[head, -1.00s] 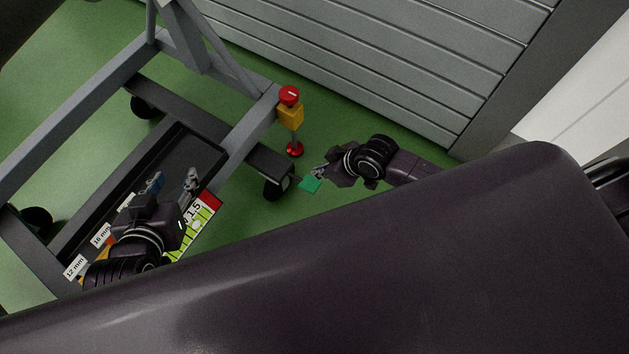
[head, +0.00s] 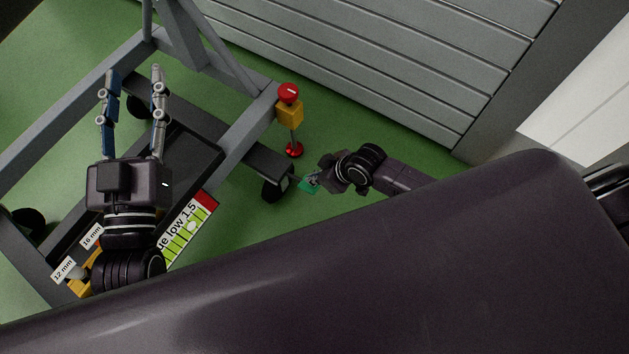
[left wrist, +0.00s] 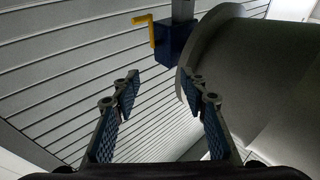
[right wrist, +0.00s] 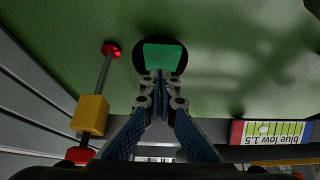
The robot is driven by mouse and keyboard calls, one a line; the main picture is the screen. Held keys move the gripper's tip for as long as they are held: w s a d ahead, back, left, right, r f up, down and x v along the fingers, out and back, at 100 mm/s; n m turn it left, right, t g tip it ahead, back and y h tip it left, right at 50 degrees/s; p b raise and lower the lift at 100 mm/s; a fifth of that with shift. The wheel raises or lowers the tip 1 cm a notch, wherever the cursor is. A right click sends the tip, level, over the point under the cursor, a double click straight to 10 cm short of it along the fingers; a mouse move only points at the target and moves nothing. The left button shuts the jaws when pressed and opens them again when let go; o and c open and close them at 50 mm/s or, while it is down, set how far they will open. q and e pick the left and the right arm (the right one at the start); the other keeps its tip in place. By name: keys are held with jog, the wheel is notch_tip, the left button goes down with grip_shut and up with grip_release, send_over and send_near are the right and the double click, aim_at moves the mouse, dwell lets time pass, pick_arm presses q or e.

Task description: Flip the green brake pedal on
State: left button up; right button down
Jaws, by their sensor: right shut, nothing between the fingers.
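The green brake pedal (head: 306,188) sits low beside a black caster wheel (head: 275,190) of the grey stand. In the right wrist view the pedal (right wrist: 163,56) is a green plate in front of the round black wheel. My right gripper (head: 313,180) is shut and empty, with its tips at the pedal. In the right wrist view its closed tips (right wrist: 160,82) lie just below the pedal's lower edge; I cannot tell whether they touch. My left gripper (head: 133,75) is open and empty above the stand, and its spread fingers also show in the left wrist view (left wrist: 160,88).
A red-topped yellow box on a post (head: 290,110) stands near the wheel. A tray with a "blue low 1.5" label (head: 187,228) lies below my left arm. A grey slatted wall (head: 380,60) is behind. A blue box with a yellow handle (left wrist: 173,42) shows in the left wrist view.

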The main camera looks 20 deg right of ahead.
pick_arm(q)
jog(key=shift+s+r+t+h, duration=0.3)
jog(key=shift+r+t, duration=0.15)
jog(key=shift+r, duration=0.5)
jog(key=shift+s+r+t+h, duration=0.25)
jog(key=shift+r+t, duration=0.2)
jog(key=shift+r, duration=0.45)
pick_arm(e)
jog(key=shift+s+f, duration=0.15)
jog(key=shift+f, duration=0.55)
pick_arm(q)
jog(key=shift+s+r+b, duration=0.1)
jog(key=shift+s+b, duration=0.05)
jog(key=shift+b, duration=0.2)
pick_arm(e)
jog(key=shift+d+f, duration=0.1)
